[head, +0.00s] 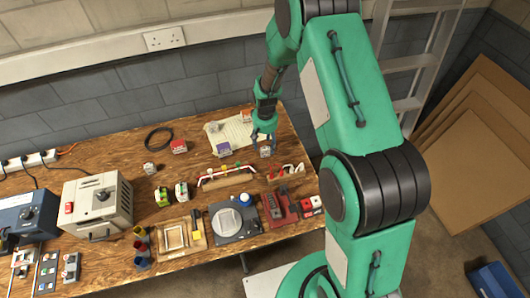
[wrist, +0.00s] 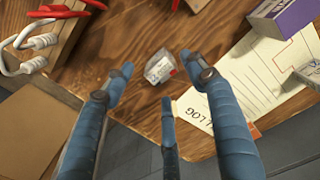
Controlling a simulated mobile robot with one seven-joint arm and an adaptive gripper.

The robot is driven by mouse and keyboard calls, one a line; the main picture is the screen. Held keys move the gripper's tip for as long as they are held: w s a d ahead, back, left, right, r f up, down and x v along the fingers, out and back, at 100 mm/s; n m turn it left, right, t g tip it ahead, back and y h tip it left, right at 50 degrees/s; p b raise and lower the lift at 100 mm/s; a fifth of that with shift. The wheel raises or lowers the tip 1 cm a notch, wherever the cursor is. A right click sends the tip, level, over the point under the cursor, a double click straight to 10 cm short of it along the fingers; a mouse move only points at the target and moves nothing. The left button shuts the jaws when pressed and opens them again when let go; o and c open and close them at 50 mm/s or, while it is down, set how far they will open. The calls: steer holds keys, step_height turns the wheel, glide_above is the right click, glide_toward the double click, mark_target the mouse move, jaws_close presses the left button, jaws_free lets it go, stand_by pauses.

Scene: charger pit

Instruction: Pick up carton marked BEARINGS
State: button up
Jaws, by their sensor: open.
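My gripper (head: 264,140) is open over the back right of the wooden bench. In the wrist view its blue fingers (wrist: 157,72) are spread, with a small white carton (wrist: 160,67) lying beyond and between the tips. The carton has small red and green marks, and its lettering is too small to read. It seems to stand on the bench, apart from the fingers. In the head view this white carton (head: 265,152) shows just below the fingertips. I cannot read BEARINGS on any carton.
A purple carton (head: 224,149) and a paper sheet (head: 232,134) lie left of my gripper. A red carton (head: 179,146) and another white one (head: 149,168) stand farther left. A rack with pale hooks (head: 286,172) is close in front. The bench edge is near.

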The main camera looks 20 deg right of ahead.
mark_target(265, 148)
steer(key=shift+f, duration=1.7)
steer(key=shift+c, duration=0.5)
jaws_close()
steer(key=shift+r, duration=0.1)
steer(key=shift+r+p, duration=0.6)
steer(key=shift+r, duration=4.35)
